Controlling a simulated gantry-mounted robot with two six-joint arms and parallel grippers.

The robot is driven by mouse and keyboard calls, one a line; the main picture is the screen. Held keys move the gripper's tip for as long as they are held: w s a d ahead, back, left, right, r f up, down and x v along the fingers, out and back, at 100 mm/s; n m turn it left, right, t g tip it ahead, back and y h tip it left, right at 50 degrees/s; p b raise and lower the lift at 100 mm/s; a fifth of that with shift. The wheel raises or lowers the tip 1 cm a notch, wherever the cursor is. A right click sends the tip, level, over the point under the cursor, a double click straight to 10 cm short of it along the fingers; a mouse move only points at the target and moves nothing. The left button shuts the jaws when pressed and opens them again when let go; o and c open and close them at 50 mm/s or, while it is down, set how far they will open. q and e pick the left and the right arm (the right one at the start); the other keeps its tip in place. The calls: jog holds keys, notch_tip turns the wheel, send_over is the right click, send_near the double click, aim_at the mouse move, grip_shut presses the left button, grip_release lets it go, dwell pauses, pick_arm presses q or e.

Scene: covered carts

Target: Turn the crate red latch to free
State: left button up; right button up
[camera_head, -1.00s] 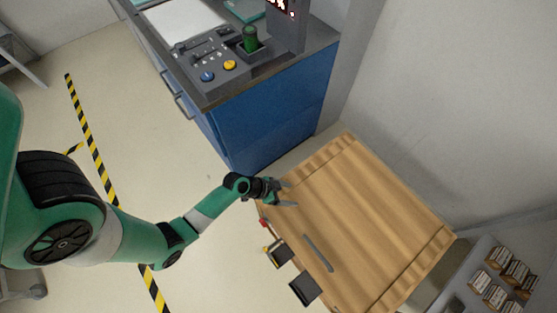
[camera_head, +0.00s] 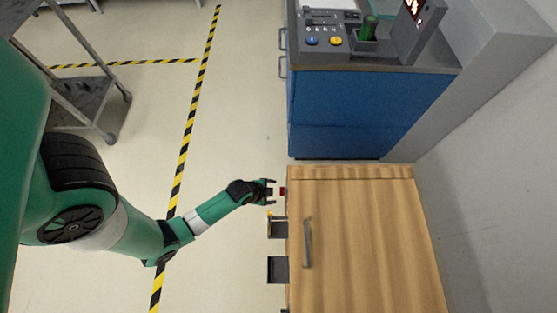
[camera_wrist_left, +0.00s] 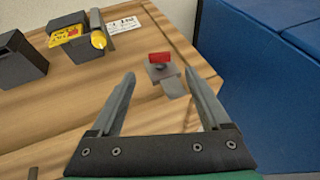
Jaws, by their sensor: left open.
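The wooden crate (camera_head: 365,240) stands at the lower right in the head view, with a dark handle (camera_head: 307,243) on its lid. The red latch (camera_head: 283,191) is on the crate's left side near its far corner. In the wrist view the red latch (camera_wrist_left: 160,58) is a small red bar lying crosswise on a grey mount. My left gripper (camera_head: 272,190) is just left of the latch, open and empty. In the wrist view its fingers (camera_wrist_left: 160,77) are spread, with the latch beyond the tips and between their lines. My right gripper is not in view.
Dark holders (camera_head: 277,270) stick out from the crate's side, one with a yellow item (camera_wrist_left: 70,33). A white label (camera_wrist_left: 122,24) is beside it. A blue cabinet (camera_head: 345,110) with a control panel stands behind the crate.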

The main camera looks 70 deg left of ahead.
aim_at(281, 192)
pick_arm(q)
jog(key=b+x, duration=0.3)
jog(key=x, duration=0.3)
jog(key=shift+f, duration=0.2)
jog(key=shift+w+a+f+b, duration=0.1)
jog(key=shift+w+f+b, duration=0.25)
jog(key=shift+f+b, duration=0.15)
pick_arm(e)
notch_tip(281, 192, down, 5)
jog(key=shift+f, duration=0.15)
